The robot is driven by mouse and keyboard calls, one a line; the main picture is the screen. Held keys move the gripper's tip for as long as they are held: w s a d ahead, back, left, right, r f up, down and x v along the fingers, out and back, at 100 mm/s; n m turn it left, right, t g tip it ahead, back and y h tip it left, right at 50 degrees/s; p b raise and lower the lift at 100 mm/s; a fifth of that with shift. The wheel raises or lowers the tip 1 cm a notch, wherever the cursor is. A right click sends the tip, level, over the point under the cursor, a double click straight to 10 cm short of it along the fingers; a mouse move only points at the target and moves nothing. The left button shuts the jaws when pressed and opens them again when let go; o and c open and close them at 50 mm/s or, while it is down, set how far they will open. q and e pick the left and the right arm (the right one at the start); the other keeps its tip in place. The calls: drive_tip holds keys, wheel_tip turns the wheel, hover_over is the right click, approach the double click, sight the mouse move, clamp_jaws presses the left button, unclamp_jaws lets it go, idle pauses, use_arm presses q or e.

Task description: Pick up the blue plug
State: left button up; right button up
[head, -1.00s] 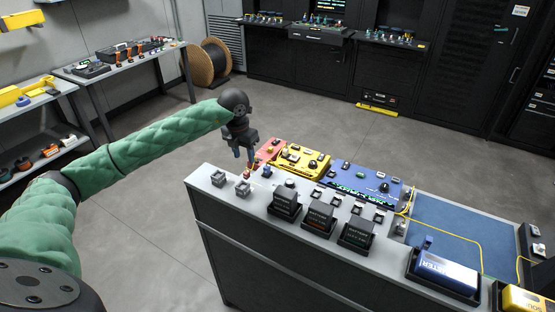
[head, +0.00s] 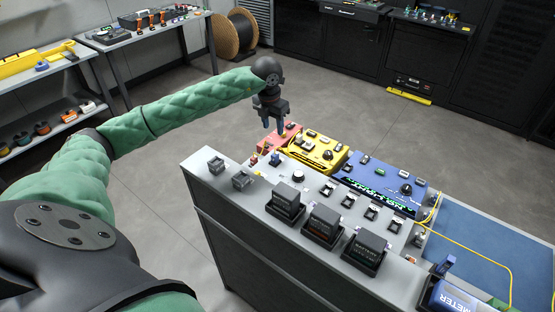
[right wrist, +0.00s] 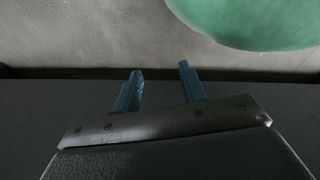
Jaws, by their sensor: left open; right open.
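A small blue plug (head: 275,158) appears to stand on the grey bench top (head: 225,198), near its far left edge and beside the red device; it is too small to make out in detail. My left gripper (head: 273,124) points down above that spot, its two fingers apart with nothing between them. A gap shows between the fingertips and the plug. My right gripper (right wrist: 160,85) shows in the right wrist view, its blue fingers apart and empty. The right wrist view does not show the plug.
A red device (head: 287,136), a yellow device (head: 318,153) and a blue device (head: 385,184) line the bench's far side. A blue mat (head: 490,245) lies at right.

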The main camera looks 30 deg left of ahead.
sight(275, 154)
use_arm(q)
wheel_tip(275, 154, down, 4)
drive_tip(key=b, duration=0.3)
drive_tip(key=shift+w, duration=0.1)
wheel_tip(275, 154, down, 2)
drive_tip(key=shift+f+b, duration=0.1)
drive_tip(key=shift+b, duration=1.1)
drive_tip(key=shift+f, duration=0.1)
use_arm(e)
drive_tip(key=w+a+r, duration=0.3)
drive_tip(key=w+r, duration=0.4)
drive_tip(key=r, duration=0.3)
use_arm(q)
drive_tip(key=shift+w+f+p, duration=0.1)
drive_tip(key=shift+f+p, duration=0.5)
drive_tip(key=shift+f, duration=0.55)
wheel_tip(275, 154, down, 4)
drive_tip(key=p, duration=0.2)
drive_tip(key=shift+d+r+p, duration=0.15)
drive_tip(key=shift+r+p, duration=0.05)
drive_tip(key=shift+p, duration=0.2)
drive_tip(key=shift+w+f, duration=0.15)
drive_tip(key=shift+f, duration=0.6)
use_arm(e)
drive_tip(key=s+d+f, duration=0.3)
drive_tip(key=f, duration=0.6)
use_arm(q)
drive_tip(key=shift+c, duration=0.2)
use_arm(e)
drive_tip(key=shift+f, duration=0.1)
